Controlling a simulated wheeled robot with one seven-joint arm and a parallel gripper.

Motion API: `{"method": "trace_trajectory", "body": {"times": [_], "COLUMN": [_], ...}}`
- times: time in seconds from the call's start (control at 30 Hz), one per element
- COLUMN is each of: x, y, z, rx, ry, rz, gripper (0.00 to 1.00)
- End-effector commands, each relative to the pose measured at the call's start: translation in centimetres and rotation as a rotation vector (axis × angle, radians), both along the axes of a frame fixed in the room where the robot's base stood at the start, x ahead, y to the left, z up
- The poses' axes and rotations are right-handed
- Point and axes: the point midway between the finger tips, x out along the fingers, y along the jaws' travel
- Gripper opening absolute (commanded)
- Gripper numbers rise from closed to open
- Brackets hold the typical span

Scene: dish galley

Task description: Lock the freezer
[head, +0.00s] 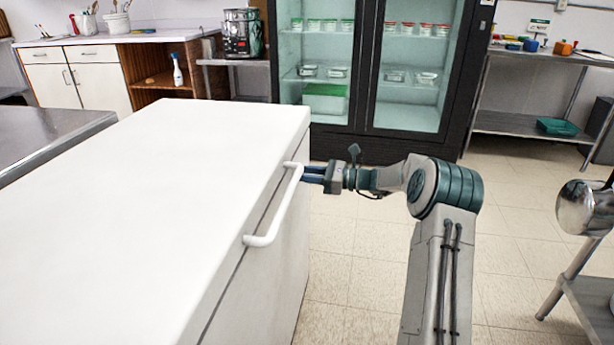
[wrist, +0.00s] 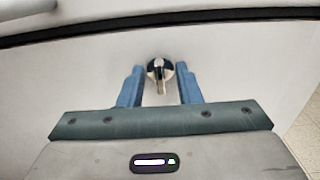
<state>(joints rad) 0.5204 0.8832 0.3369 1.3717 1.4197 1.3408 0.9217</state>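The white chest freezer (head: 150,190) fills the left of the head view, its lid closed. A white bar handle (head: 275,208) is on its right side face; part of a pale bar, likely this handle, shows in the wrist view (wrist: 25,8). In the wrist view a round metal lock with a key (wrist: 159,72) is on the white front, below the dark lid seam (wrist: 200,17). The key's grip points downward. My gripper (head: 308,174) is at the freezer's side by the far end of the handle. Its blue fingers (wrist: 160,88) are apart, one on each side of the lock, not touching it.
A tall glass-door fridge (head: 368,70) stands behind. A steel counter (head: 45,138) is at the left and a steel table (head: 530,90) at the back right. A metal pot (head: 584,208) is at the right edge. The tiled floor (head: 345,262) beside the freezer is clear.

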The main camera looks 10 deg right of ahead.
Motion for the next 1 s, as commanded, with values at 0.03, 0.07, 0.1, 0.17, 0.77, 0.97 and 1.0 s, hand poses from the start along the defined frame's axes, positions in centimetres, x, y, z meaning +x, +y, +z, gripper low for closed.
{"method": "trace_trajectory", "body": {"times": [0.03,0.07,0.1,0.17,0.77,0.97,1.0], "x": [0.02,0.02,0.02,0.01,-0.03,-0.05,-0.06], "y": [0.02,0.02,0.01,0.01,-0.06,-0.08,-0.07], "z": [0.03,0.04,0.04,0.04,0.01,0.01,-0.02], "rx": [0.000,0.000,0.000,0.000,-0.025,-0.072,-0.085], "ry": [0.000,0.000,0.000,0.000,-0.059,-0.179,-0.210], "rz": [0.000,0.000,0.000,0.000,0.000,-0.001,-0.001], "gripper": [0.31,0.31,0.31,0.31,0.00,0.00,0.00]}}
